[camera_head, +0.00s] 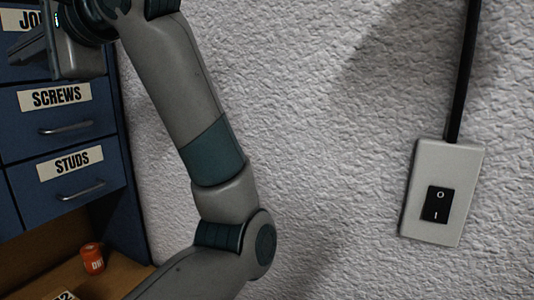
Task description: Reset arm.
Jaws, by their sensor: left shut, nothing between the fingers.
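My left arm rises from the bottom edge, bends at an elbow near the lower middle and runs up to the top left. My left gripper (28,47) is at the top left edge, shut and empty, in front of the upper part of a blue drawer cabinet (20,150). It partly covers a drawer label that begins with "JO". Part of the wrist is cut off by the top edge. My right gripper is not in view.
Drawers labelled "SCREWS" (55,97) and "STUDS" (63,163) are closed. A small orange container (92,258) stands on a wooden surface (112,272) below. A switch box (459,180) with a black cable (464,70) is on the rough white wall (340,120).

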